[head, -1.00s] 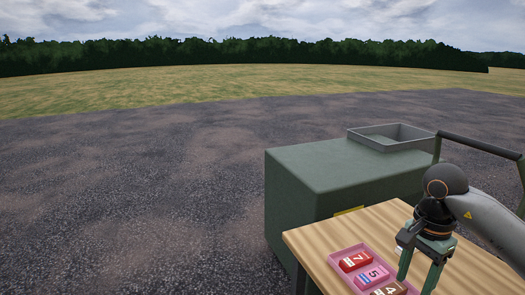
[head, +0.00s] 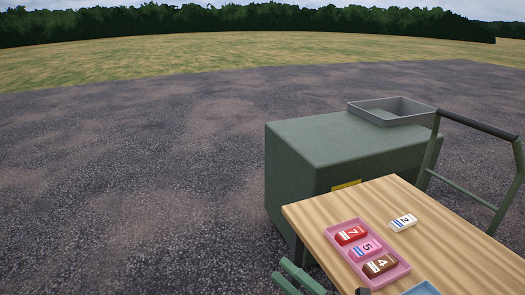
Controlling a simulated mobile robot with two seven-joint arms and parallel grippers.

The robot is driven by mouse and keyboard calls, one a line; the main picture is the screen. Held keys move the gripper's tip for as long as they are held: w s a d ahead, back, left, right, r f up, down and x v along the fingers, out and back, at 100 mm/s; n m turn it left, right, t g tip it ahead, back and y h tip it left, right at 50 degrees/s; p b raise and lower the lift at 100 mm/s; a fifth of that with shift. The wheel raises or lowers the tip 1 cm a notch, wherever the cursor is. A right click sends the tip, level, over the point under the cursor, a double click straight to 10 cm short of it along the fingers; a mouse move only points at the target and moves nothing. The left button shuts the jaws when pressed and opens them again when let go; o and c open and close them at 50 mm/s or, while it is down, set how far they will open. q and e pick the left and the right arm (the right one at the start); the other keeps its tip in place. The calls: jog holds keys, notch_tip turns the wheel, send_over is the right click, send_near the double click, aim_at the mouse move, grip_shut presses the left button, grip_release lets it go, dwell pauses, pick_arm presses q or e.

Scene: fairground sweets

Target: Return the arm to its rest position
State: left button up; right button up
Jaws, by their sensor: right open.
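My right gripper (head: 297,279) shows only in part at the bottom edge of the head view, left of the wooden table's near corner. Its two green fingers are apart, with nothing seen between them. The rest of that arm is mostly out of the picture. My left gripper is not in view.
The wooden table (head: 460,240) holds a pink tray (head: 343,231) with red 7 (head: 351,235), pink 5 (head: 364,249) and brown 4 (head: 380,265) pieces. A white 2 piece (head: 403,222) lies beside it. Behind stands a green box (head: 340,145) with a grey tray (head: 380,121). Open asphalt lies left.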

jog(key=s+d+f+m+t+h+p, duration=0.15)
jog(key=d+f+m+h, duration=0.25)
jog(key=f+m+h, duration=0.4)
jog(key=s+d+f+m+h, duration=0.2)
jog(key=d+f+m+h, duration=0.15)
jog(key=f+m, duration=0.4)
jog(key=s+d+f+m+g+h, duration=0.2)
jog(key=s+d+f+m+g, duration=0.2)
jog(key=s+f+m, duration=0.5)
jog(key=s+g, duration=0.1)
jog(key=s, duration=0.2)
jog(key=shift+f+h, duration=0.2)
jog(key=shift+h, duration=0.15)
jog(key=shift+d+m, duration=0.1)
jog(key=shift+m, duration=0.15)
